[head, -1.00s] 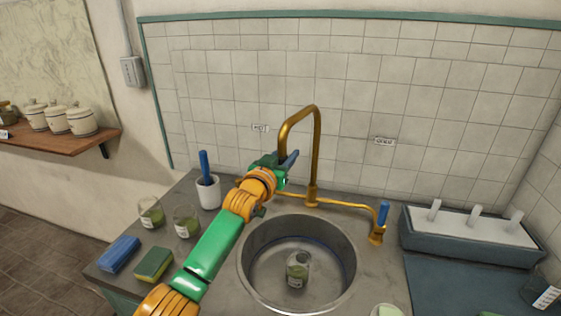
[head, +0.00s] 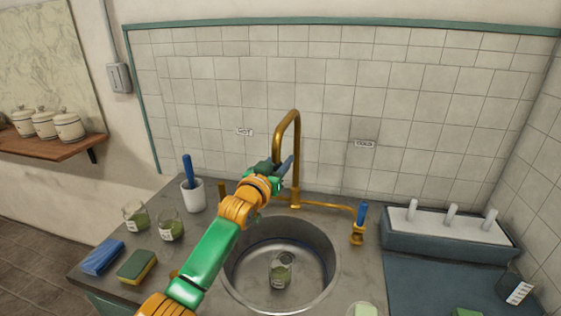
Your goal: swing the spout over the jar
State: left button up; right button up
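The brass spout (head: 296,165) rises behind the sink, and its bent top comes down toward the left and front. My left gripper (head: 276,168) is at the spout's lowered end, which runs down behind or between its fingers. I cannot tell whether the fingers are closed on it. The jar (head: 281,272), glass with green contents and a pale label, stands upright in the round steel sink (head: 318,285). It is in front of and below the spout end. My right gripper is not in view.
A cold tap with a blue handle (head: 361,214) is right of the spout. Left on the counter are a white cup (head: 193,196) holding a blue-handled tool, two glass jars (head: 171,228), a blue block (head: 102,257) and a sponge (head: 137,267). A pegged rack (head: 450,242) stands right.

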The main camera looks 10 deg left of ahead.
pick_arm(q)
jog(key=o, duration=0.4)
jog(key=shift+w, duration=0.1)
jog(key=b+v, duration=0.1)
jog(key=v, duration=0.6)
jog(key=shift+f, duration=0.1)
